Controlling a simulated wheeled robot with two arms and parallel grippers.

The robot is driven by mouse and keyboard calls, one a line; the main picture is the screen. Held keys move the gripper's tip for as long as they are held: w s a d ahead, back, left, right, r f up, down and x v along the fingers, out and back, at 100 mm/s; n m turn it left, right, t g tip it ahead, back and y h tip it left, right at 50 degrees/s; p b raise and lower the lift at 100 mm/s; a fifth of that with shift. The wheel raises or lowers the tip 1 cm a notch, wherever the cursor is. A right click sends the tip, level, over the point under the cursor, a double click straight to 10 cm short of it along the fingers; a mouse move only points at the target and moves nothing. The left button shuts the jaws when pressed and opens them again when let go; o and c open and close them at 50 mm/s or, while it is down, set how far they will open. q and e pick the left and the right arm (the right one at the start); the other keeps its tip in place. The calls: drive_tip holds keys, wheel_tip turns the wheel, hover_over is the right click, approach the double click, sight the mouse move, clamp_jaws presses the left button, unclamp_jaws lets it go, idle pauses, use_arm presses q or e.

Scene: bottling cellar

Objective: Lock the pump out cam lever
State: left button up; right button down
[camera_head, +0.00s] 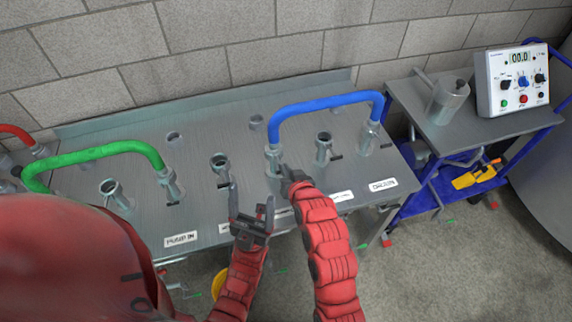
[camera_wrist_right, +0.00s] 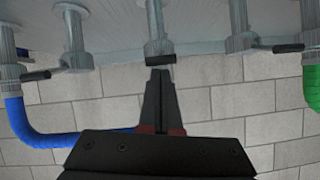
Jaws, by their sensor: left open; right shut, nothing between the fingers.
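The steel panel (camera_head: 200,130) carries several upright ports. The blue pipe bend (camera_head: 320,104) joins a middle port (camera_head: 273,155) to one at the right. My right gripper (camera_head: 287,176) is shut and empty at that middle port. In the right wrist view its fingertips (camera_wrist_right: 159,74) lie just below a short black lever (camera_wrist_right: 161,60) on the port (camera_wrist_right: 158,30); I cannot tell if they touch. My left gripper (camera_head: 250,210) is open and empty, lower and left, above the panel's front edge. The labels are too small to read surely, so I cannot confirm which port is pump out.
A green pipe bend (camera_head: 95,154) stands at the left, with a red one (camera_head: 16,132) beyond. Open ports (camera_head: 323,146) flank the middle port. A blue cart (camera_head: 470,125) at the right holds a control box (camera_head: 512,80) and a metal vessel (camera_head: 447,100). A block wall (camera_head: 200,45) stands behind.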

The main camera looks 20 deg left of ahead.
drive_tip(key=f+t+y+b, duration=0.1)
drive_tip(key=f+t+b, duration=0.1)
drive_tip(key=b, duration=0.5)
drive_tip(key=f+t+y+b, duration=0.2)
drive_tip(key=f+b, duration=0.2)
drive_tip(key=b, duration=0.4)
drive_tip(key=f+t+y+b, duration=0.1)
drive_tip(key=f+t+b, duration=0.1)
drive_tip(key=b, duration=0.5)
drive_tip(key=shift+s+d+f, duration=0.3)
drive_tip(key=shift+s+f, duration=0.05)
drive_tip(key=shift+f, duration=0.1)
drive_tip(key=shift+w+a+f+b, duration=0.2)
drive_tip(key=shift+w+f+b, duration=0.1)
drive_tip(key=shift+f+b, duration=0.35)
drive_tip(key=shift+w+a+f+b, duration=0.25)
drive_tip(key=shift+f+b, duration=0.2)
drive_tip(key=shift+b, duration=0.3)
